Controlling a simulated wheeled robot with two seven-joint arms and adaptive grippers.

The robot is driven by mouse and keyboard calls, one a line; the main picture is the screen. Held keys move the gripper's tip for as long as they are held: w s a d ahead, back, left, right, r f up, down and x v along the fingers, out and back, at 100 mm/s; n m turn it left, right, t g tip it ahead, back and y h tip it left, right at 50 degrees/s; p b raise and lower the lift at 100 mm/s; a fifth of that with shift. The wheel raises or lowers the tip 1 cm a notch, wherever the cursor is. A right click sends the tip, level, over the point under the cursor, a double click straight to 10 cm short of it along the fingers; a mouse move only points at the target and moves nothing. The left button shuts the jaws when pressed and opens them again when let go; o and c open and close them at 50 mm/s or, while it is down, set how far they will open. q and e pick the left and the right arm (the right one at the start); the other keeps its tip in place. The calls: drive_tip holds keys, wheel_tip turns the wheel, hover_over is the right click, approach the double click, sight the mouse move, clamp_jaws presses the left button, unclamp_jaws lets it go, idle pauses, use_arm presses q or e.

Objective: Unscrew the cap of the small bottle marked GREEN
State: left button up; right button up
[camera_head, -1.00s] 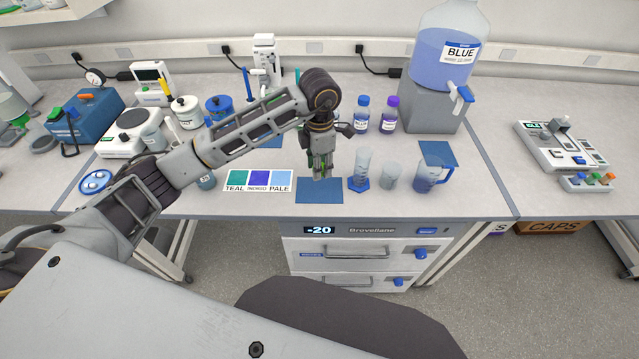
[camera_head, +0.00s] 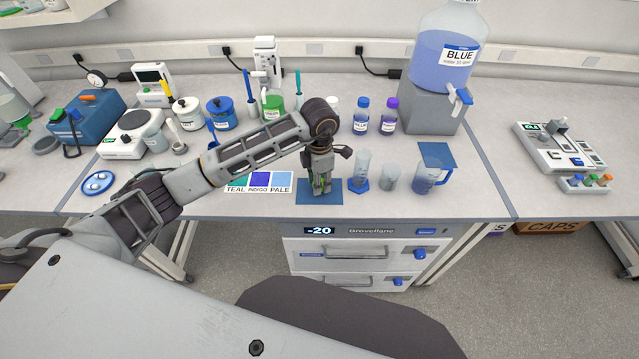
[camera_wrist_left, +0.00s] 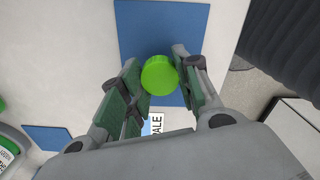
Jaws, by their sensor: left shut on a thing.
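My left gripper (camera_head: 321,190) reaches straight down over the blue mat (camera_head: 305,198) at the bench's front edge. In the left wrist view its fingers (camera_wrist_left: 160,80) are closed on a bright green round cap (camera_wrist_left: 160,73), seen from above over the blue mat (camera_wrist_left: 135,25). The bottle body under the cap is hidden, and its label does not show. I cannot tell whether the cap is still threaded on a bottle. My right gripper is out of view.
Left of the mat lies a colour card (camera_head: 262,181). Right of it stand a cylinder (camera_head: 361,165), a beaker (camera_head: 391,178) and a jug (camera_head: 428,178). Behind are blue-capped (camera_head: 362,118) and purple-capped (camera_head: 390,118) bottles and a green container (camera_head: 272,106).

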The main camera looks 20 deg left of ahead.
use_arm(q)
drive_tip(key=shift+f, duration=0.8)
drive_tip(key=shift+f, duration=0.2)
drive_tip(key=o, duration=1.1)
drive_tip(key=shift+r, duration=0.15)
drive_tip(key=shift+r, duration=0.2)
drive_tip(key=shift+r+b, duration=1.05)
drive_tip(key=shift+r, duration=4.8)
